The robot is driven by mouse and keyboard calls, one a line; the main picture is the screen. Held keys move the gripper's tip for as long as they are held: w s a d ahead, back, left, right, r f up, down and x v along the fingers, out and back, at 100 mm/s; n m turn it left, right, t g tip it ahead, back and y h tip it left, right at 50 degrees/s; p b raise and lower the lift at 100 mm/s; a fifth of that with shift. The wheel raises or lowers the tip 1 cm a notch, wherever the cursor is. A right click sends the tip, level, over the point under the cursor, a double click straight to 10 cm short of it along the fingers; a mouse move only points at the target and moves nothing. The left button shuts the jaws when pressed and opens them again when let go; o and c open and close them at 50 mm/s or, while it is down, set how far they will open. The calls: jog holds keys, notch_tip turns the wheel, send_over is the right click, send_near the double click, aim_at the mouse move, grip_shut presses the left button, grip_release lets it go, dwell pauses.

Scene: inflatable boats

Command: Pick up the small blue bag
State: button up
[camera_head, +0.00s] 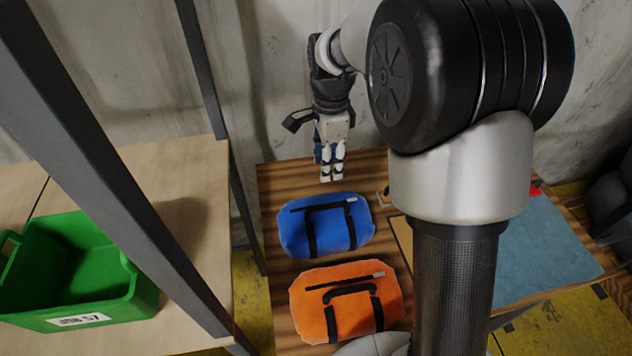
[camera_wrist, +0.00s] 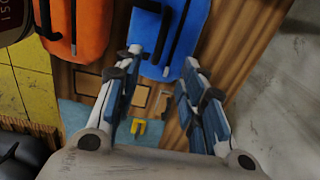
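The small blue bag (camera_head: 292,236) lies flat on a striped wooden table, its black straps facing up. My gripper (camera_head: 332,172) points down beyond the bag's far edge, above the table and apart from the bag. In the wrist view the gripper (camera_wrist: 162,60) has its two fingers spread wide with nothing between them. The blue bag (camera_wrist: 144,32) shows past the fingertips at the top of that view, partly cut off by the frame edge.
An orange bag (camera_head: 305,305) lies nearer on the same table, close to the blue one. A teal cloth (camera_head: 550,255) covers the right part. A green crate (camera_head: 75,325) sits on a shelf at left, behind a dark post (camera_head: 100,150). A wall stands behind.

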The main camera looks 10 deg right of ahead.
jog(key=b, duration=0.4)
send_near(327, 204)
jog(key=f, duration=0.5)
jog(key=shift+s+a+f, duration=0.1)
jog(key=shift+s, duration=0.2)
jog(key=shift+w+f+b, duration=0.15)
jog(key=shift+f+b, duration=0.5)
jog(key=shift+f, duration=0.85)
jog(key=shift+w+f+b, duration=0.1)
jog(key=shift+f+b, duration=0.5)
jog(key=shift+f, duration=0.85)
jog(key=shift+r, duration=0.1)
grip_shut()
